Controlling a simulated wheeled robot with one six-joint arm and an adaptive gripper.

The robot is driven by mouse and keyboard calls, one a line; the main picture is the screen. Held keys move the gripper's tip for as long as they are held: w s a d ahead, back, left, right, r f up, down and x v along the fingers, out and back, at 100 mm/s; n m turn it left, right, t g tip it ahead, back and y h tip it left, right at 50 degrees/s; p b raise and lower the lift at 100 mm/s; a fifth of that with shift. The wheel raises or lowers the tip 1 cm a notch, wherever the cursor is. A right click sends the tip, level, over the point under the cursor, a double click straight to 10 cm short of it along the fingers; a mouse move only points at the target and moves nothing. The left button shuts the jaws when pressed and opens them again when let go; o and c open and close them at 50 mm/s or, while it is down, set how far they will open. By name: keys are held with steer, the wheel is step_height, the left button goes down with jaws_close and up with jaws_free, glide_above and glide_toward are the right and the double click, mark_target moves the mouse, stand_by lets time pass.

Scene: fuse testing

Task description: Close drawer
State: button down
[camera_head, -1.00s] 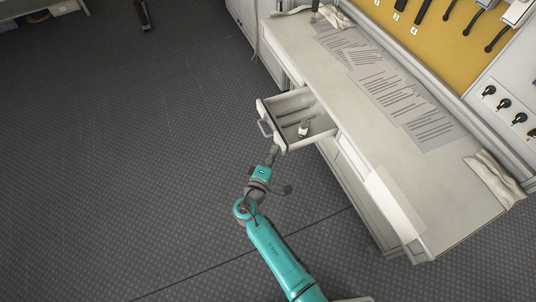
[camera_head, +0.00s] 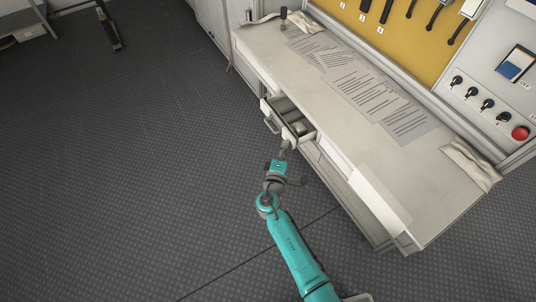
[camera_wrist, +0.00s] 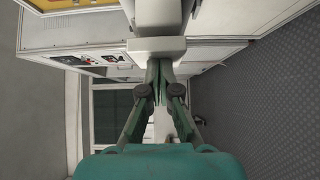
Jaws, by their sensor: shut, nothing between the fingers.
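The drawer (camera_head: 271,125) is under the workbench top and stands partly open, with its front towards the floor side and its inside visible. A light-coloured object lies inside it. My gripper (camera_head: 286,146) is at the near end of the drawer front, and its fingertips appear to touch it. In the wrist view my gripper (camera_wrist: 159,68) has its fingers together with nothing between them. The pale drawer front (camera_wrist: 157,47) lies right at the fingertips there. The exact contact is hard to make out.
The white workbench (camera_head: 300,70) carries printed sheets (camera_head: 350,77) and cloths at both ends. A yellow tool board (camera_head: 400,30) and a control panel with a red button (camera_head: 520,132) stand behind.

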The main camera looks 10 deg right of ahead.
steer(key=w+d, duration=0.1)
steer(key=d, duration=0.2)
steer(key=w+d, duration=0.1)
steer(key=d, duration=0.2)
steer(key=w+d, duration=0.1)
steer(key=d, duration=0.2)
steer(key=shift+d, duration=0.3)
steer(key=shift+a, duration=0.1)
steer(key=shift+a, duration=0.3)
steer(key=a, duration=0.1)
steer(key=s+a, duration=0.1)
steer(key=a, duration=0.2)
steer(key=shift+s+f, duration=0.1)
steer(key=shift+s, duration=0.3)
glide_toward(297, 142)
steer(key=shift+w+d+r, duration=0.15)
steer(key=shift+d+r, duration=0.15)
steer(key=shift+d, duration=0.05)
